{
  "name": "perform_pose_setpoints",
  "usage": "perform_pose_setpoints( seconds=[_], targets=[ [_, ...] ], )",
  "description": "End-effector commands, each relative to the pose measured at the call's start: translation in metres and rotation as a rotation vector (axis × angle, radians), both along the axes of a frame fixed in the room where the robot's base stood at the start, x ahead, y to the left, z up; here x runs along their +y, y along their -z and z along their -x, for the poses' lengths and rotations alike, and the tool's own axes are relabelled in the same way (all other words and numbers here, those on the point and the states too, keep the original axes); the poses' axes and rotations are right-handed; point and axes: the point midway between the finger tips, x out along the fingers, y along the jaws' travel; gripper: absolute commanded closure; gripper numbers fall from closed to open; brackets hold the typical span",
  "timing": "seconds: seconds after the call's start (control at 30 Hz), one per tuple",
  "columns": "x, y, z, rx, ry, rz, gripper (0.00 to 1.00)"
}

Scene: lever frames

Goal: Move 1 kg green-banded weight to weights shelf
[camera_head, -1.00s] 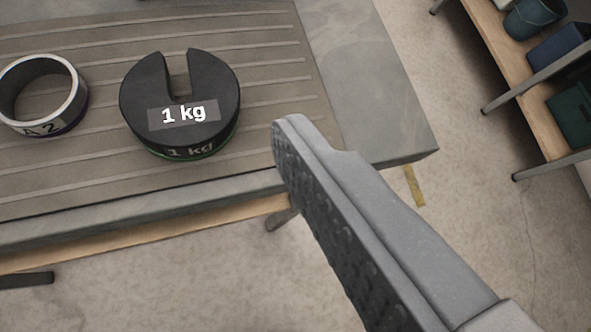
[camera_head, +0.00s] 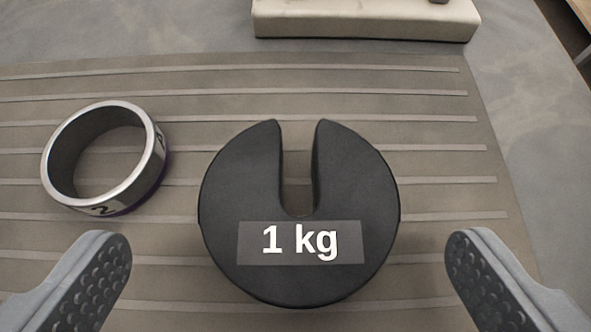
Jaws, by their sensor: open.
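The 1 kg weight (camera_head: 297,280) is a black slotted disc with a "1 kg" label. It lies flat on a ribbed brown mat, with its slot pointing to the far side. Its green band does not show from above at this moment. My gripper (camera_head: 288,262) is open, with one finger at the lower left and one at the lower right of the weight. Both fingers are apart from the weight and nothing is between them in contact. The weights shelf cannot be made out.
A silver ring with a purple band (camera_head: 152,172) stands on the mat (camera_head: 420,150) left of the weight, near the left finger. A pale block-like base (camera_head: 365,22) lies beyond the mat. The mat right of the weight is clear.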

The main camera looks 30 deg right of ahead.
Motion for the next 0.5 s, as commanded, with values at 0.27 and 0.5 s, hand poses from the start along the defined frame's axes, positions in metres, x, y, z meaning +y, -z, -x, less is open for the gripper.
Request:
perform_pose_setpoints(
  seconds=[0.27, 0.5],
  targets=[
    [-0.006, 0.007, -0.008, 0.0, 0.001, 0.001, 0.04],
    [-0.019, 0.022, -0.024, 0.002, 0.001, -0.001, 0.04]
  ],
)
